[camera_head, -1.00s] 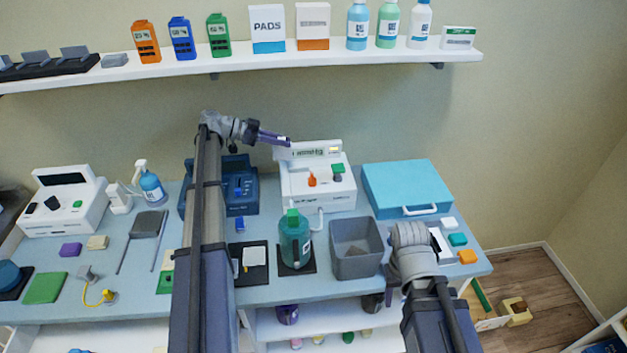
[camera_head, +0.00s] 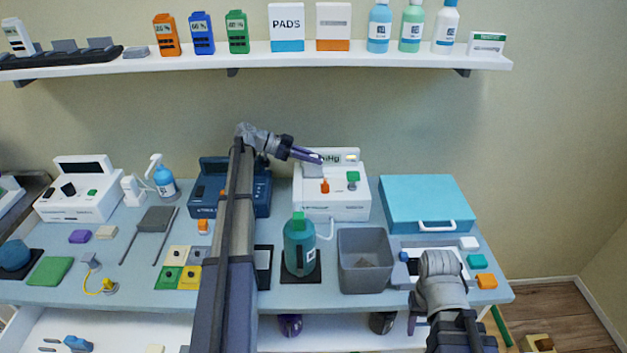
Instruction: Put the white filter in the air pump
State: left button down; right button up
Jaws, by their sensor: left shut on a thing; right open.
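The white machine with a display ending in "Hg" (camera_head: 347,205) stands at the back of the bench; I take it to be the air pump. An orange and a green part show on its top. My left gripper (camera_head: 313,157) is over its left part, in front of the display, shut on a small pale piece (camera_head: 312,171), apparently the white filter. The fingers hide part of it. I cannot tell whether the piece touches the pump. My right gripper (camera_head: 413,311) is low at the bench's front right, open, partly hidden by its wrist.
A teal bottle (camera_head: 299,248) and a grey bin (camera_head: 365,275) stand in front of the pump. A dark blue device (camera_head: 208,189) is to its left, a turquoise case (camera_head: 425,201) to its right. A loaded shelf (camera_head: 350,60) runs above.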

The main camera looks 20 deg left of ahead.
aim_at(313, 175)
pick_arm(q)
jog(key=shift+f+b, duration=1.9)
jog(key=shift+f, duration=0.45)
pick_arm(e)
jog(key=shift+f, duration=2.4)
pick_arm(q)
jog(key=shift+f, duration=0.15)
jog(key=c, duration=0.8)
grip_release()
pick_arm(e)
jog(key=shift+f, duration=0.15)
pick_arm(q)
jog(key=shift+r, duration=0.3)
jog(key=shift+p+v, duration=2.3)
jog(key=shift+v, duration=3.65)
pick_arm(e)
jog(key=shift+r, duration=2.45)
pick_arm(q)
jog(key=shift+f, duration=0.1)
